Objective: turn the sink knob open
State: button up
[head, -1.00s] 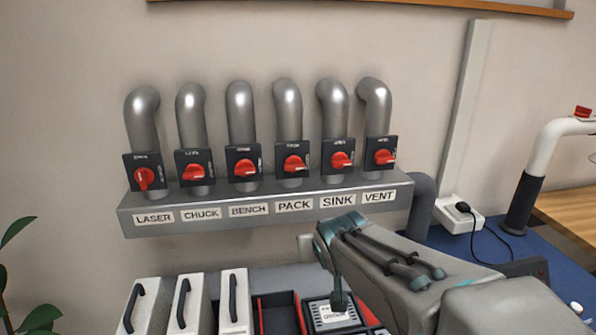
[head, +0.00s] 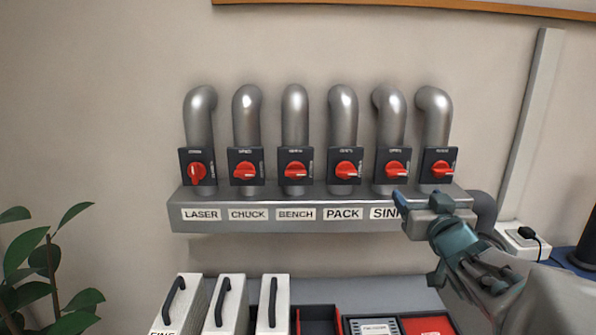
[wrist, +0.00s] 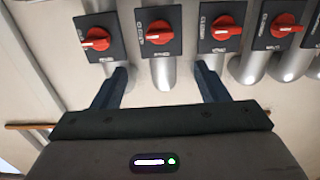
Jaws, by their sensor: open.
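The sink knob (head: 396,169) is a red rotary handle on a dark square plate, above the partly covered SINK label (head: 384,213). Its handle lies about horizontal, with the pale mark toward the right in the head view. In the wrist view, the sink knob (wrist: 159,33) sits ahead of the gap between my fingers. My gripper (head: 424,201) is open and empty, just below and to the right of the knob in the head view. Both fingers show in the wrist view (wrist: 160,85), apart from the knob. The VENT label is hidden behind my gripper.
Similar knobs stand close on either side: the pack knob (head: 345,168) and the vent knob (head: 439,170). The laser knob (head: 198,171) stands upright. A grey ledge (head: 260,194) runs below the pipes.

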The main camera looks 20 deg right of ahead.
aim_at(397, 172)
jog(key=x, duration=1.2)
jog(key=shift+w+d, duration=0.1)
jog(key=shift+w, duration=0.15)
jog(key=c, duration=1)
